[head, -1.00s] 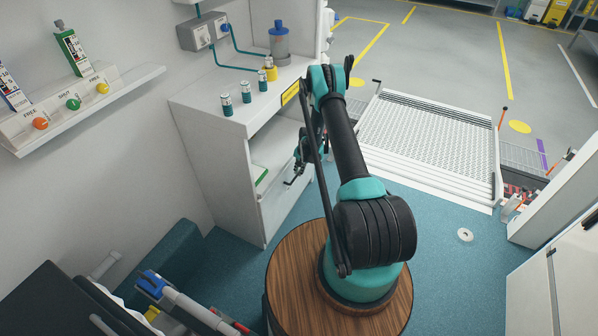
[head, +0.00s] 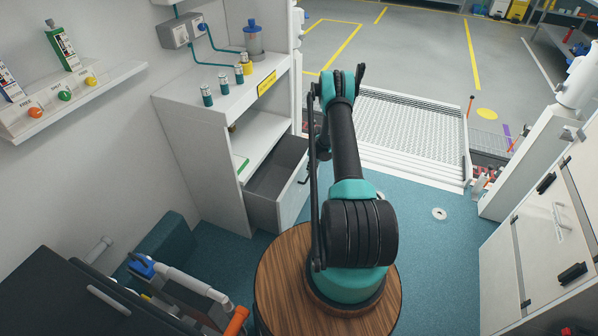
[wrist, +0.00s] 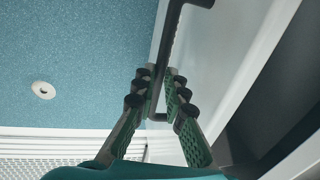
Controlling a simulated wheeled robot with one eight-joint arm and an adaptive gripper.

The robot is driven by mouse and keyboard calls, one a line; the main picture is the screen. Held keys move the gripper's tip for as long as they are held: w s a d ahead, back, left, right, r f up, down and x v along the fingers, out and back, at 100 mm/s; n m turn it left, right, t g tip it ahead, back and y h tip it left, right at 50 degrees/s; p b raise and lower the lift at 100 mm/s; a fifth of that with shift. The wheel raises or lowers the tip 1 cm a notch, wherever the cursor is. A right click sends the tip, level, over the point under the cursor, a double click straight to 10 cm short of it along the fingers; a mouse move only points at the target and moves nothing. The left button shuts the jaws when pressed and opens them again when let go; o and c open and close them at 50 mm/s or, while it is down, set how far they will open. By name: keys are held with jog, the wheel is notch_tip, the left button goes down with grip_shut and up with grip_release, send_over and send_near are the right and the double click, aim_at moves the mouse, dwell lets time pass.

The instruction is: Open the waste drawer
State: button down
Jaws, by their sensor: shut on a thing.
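The waste drawer (head: 291,196) stands pulled out from the lower part of the white cabinet in the head view. Its grey inside shows and looks empty where visible. Its pale front panel (wrist: 222,45) fills the right middle of the wrist view. A dark bar handle (wrist: 167,45) stands off that panel. My gripper (wrist: 157,86) has its green-padded fingers on both sides of the handle and is shut on it. In the head view my arm hides most of the gripper.
Small bottles (head: 223,88) and a blue-capped container (head: 252,38) stand on the cabinet top. A ramp (head: 410,130) lies behind my arm. A white cabinet (head: 545,235) stands at the right.

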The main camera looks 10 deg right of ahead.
jog(key=shift+s+d, duration=0.8)
jog(key=shift+d, duration=0.3)
jog(key=shift+s+d, duration=0.8)
jog(key=shift+d, duration=0.25)
jog(key=c, duration=1.6)
grip_release()
jog(key=r, duration=0.4)
jog(key=d+r, duration=0.1)
jog(key=r, duration=0.3)
jog(key=s+r, duration=0.1)
jog(key=r, duration=0.2)
jog(key=shift+s+d+r, duration=0.1)
jog(key=shift+d+r, duration=0.3)
